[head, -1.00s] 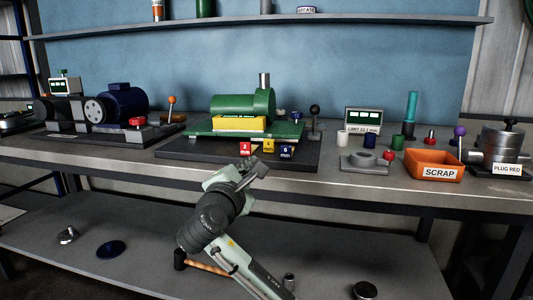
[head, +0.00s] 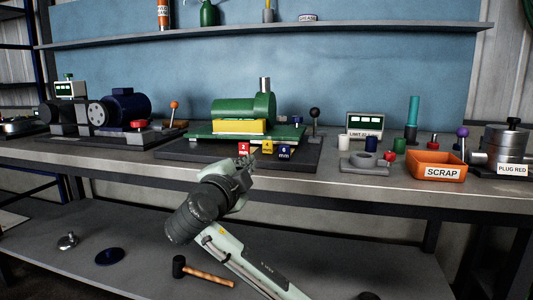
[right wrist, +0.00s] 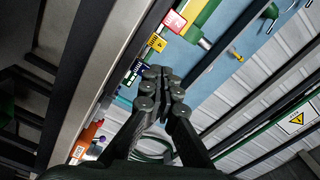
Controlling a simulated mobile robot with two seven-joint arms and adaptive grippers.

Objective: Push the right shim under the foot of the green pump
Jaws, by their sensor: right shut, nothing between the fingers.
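The green pump (head: 245,107) sits with a yellow block (head: 238,127) below its body on a green base over a dark plate. Three numbered shims stand in a row at the plate's front: red (head: 244,149), yellow (head: 268,146) and blue (head: 285,151). In the right wrist view the red (right wrist: 175,22), yellow (right wrist: 156,42) and blue (right wrist: 132,72) shims lie beyond the fingers. My right gripper (head: 252,161) is shut and empty, just in front of the row, partly covering the yellow shim's lower part. Contact cannot be told. My left gripper is out of view.
A black-knobbed lever (head: 314,112) stands right of the pump. An orange scrap bin (head: 436,165), a grey fixture (head: 365,163) and small coloured cylinders stand further right. A blue motor (head: 121,105) stands left. A hammer (head: 205,274) lies on the lower shelf.

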